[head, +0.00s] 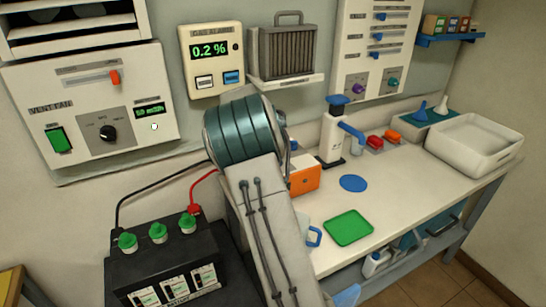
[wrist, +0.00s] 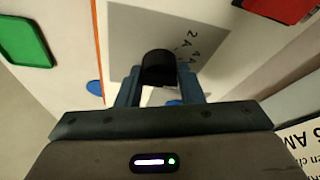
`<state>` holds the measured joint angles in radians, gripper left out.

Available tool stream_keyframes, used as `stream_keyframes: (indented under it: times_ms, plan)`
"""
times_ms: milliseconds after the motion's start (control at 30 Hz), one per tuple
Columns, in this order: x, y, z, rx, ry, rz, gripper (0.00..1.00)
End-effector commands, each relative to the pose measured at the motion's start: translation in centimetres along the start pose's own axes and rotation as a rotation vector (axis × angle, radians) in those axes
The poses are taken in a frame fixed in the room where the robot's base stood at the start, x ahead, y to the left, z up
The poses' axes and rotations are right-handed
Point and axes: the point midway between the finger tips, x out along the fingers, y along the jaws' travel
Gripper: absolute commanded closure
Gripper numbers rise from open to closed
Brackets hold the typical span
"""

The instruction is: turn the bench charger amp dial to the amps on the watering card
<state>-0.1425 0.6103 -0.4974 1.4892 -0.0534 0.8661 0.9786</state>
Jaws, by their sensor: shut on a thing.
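The bench charger shows as an orange-sided box (head: 306,181) on the bench in the head view, mostly hidden behind my arm. In the wrist view its grey dial plate (wrist: 125,35) carries the marks "2 A" and "4 A"; other marks are hidden. My gripper (wrist: 159,76) is shut on the black amp dial (wrist: 158,66), one finger on each side. The dial's pointer cannot be made out. A white card (wrist: 302,140) with a dark heading is cut off at the right edge; "5 AM" shows on it, but I cannot tell if it is the watering card. The head view hides my gripper.
A green mat (head: 348,228) and a blue disc (head: 353,183) lie on the bench right of the charger. A black battery (head: 150,272) with green caps is at lower left.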

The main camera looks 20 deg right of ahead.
Motion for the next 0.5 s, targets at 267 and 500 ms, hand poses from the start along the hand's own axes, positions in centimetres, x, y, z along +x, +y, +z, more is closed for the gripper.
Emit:
stream_keyframes:
  times_ms: [267, 500]
  plan:
    - [-0.04, -0.19, 0.02, 0.17, 0.0, 0.072, 0.89]
    - [0.0, -0.21, 0.04, 0.251, -0.002, 0.105, 0.89]
